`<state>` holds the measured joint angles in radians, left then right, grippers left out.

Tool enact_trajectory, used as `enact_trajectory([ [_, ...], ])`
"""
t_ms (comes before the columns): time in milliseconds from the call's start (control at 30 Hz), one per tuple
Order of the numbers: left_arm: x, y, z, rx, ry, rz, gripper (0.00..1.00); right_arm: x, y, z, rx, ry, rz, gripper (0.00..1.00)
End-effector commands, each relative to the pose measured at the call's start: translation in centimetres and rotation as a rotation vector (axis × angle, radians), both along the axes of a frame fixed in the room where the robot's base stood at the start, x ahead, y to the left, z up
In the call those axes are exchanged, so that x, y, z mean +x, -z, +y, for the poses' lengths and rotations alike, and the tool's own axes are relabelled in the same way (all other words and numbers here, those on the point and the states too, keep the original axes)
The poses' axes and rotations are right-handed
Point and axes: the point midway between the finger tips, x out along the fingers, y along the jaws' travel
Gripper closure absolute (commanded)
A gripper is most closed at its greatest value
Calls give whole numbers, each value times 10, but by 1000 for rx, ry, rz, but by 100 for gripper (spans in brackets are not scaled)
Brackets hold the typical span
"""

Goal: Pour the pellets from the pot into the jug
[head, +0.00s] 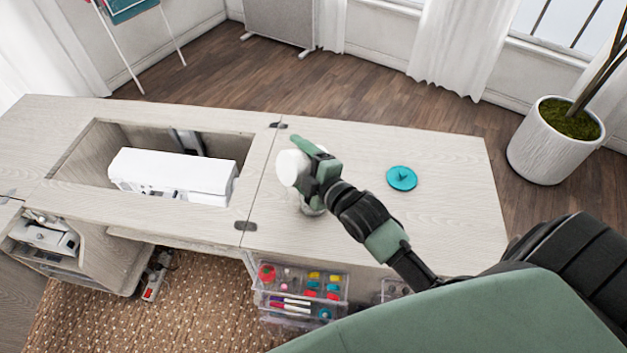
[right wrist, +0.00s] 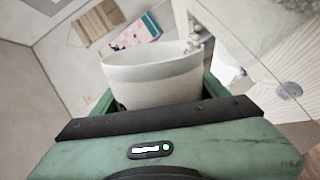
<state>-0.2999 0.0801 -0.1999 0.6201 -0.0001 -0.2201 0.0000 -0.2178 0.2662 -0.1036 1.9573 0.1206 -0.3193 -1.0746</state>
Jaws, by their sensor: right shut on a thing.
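My right gripper (head: 306,166) is shut on the white pot (head: 289,168), above the cabinet top right of the hinge seam. In the right wrist view, the pot (right wrist: 152,82) sits between the green fingers, with its rim away from the palm. I cannot tell how far it is tilted, and no pellets show. A greyish, see-through vessel, probably the jug (head: 313,208), stands on the top just below the gripper, mostly hidden by it. My left gripper is in neither view.
A teal round lid-like piece (head: 402,179) lies on the cabinet top (head: 455,215) to the right, with clear surface around it. A white sewing machine (head: 172,174) sits in the recess at left. Clear drawers (head: 300,291) with colourful spools stand below the front edge.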

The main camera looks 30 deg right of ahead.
Motion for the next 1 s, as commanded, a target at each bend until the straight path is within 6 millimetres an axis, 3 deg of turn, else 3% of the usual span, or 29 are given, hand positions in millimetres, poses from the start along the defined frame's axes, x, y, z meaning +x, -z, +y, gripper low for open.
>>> enact_trajectory([
  [1000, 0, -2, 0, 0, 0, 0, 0, 0, -1, -2, 55, -1, 3, 71],
])
